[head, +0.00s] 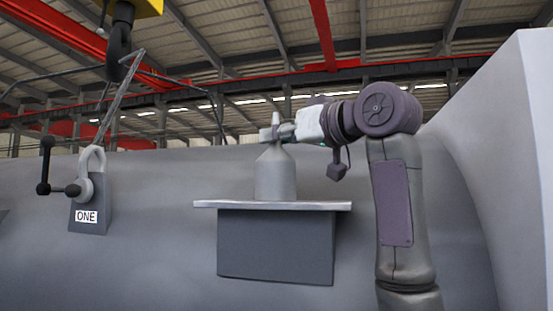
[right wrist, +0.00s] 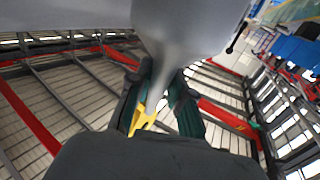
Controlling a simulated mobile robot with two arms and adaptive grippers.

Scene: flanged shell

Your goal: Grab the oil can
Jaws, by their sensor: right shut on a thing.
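The grey oil can (head: 275,178) is upright, with a broad body and a narrow neck. Its base appears to be on the flat light plate (head: 328,206). My right gripper (head: 279,132) reaches in from the right and is shut on the can's neck. In the right wrist view, the can's body (right wrist: 187,22) fills the top and its neck runs down between the fingers (right wrist: 161,92). My left gripper is not in view.
The plate sits on a dark grey block (head: 275,247) against the large grey shell (head: 150,260). At left, a tag marked ONE (head: 88,217) is below a shackle (head: 92,165) and a yellow hoist (head: 140,7). A tall flange (head: 510,150) rises at right.

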